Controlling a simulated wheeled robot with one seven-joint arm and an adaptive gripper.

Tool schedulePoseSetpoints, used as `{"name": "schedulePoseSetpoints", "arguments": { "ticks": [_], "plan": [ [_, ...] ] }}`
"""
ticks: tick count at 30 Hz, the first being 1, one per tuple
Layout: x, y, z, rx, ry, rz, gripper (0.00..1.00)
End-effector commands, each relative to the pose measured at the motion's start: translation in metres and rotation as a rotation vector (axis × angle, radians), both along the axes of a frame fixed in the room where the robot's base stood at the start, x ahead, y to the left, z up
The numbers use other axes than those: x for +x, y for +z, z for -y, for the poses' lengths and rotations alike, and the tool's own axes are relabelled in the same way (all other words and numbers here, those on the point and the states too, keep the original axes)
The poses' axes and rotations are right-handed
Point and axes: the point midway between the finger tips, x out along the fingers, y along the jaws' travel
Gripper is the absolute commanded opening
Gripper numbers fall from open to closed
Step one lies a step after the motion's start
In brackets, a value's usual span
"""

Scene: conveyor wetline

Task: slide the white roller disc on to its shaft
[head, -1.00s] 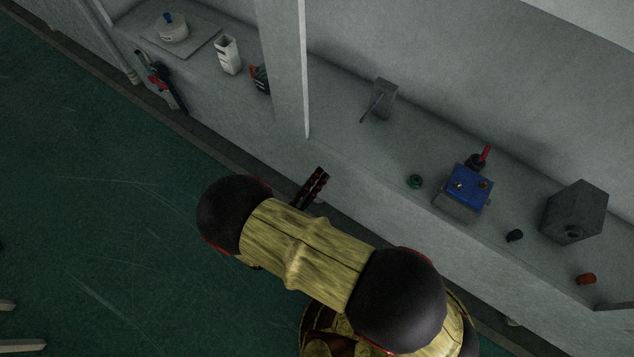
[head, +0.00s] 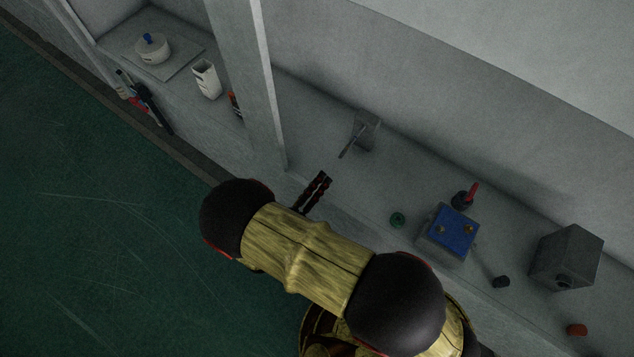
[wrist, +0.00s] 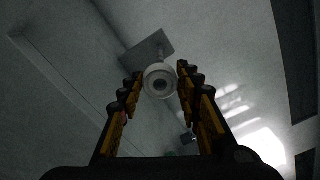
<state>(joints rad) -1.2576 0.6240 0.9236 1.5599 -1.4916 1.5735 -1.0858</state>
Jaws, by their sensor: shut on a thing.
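The white roller disc (wrist: 160,74) shows in the wrist view with its dark centre hole facing the camera. My gripper (wrist: 158,82) is shut on it, with a yellow-and-black finger at either side. The shaft (head: 350,143) is a thin rod sticking out from a grey upright plate (head: 368,130) on the ledge. In the wrist view the plate (wrist: 146,50) is beyond the disc, and the disc hides part of the shaft. In the head view my gripper (head: 315,191) is short of the shaft's free end, and I cannot make out the disc there.
A grey post (head: 243,85) rises left of the shaft. A white pot (head: 152,49) and a white container (head: 206,79) stand far left.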

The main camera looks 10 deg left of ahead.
Motion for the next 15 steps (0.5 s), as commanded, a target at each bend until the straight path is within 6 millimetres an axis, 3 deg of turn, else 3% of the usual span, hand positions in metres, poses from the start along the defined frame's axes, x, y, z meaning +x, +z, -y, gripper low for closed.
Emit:
{"name": "schedulePoseSetpoints", "arguments": {
  "ticks": [15],
  "plan": [
    [0.030, -0.001, 0.013, 0.000, -0.002, 0.000, 0.13]
  ]
}}
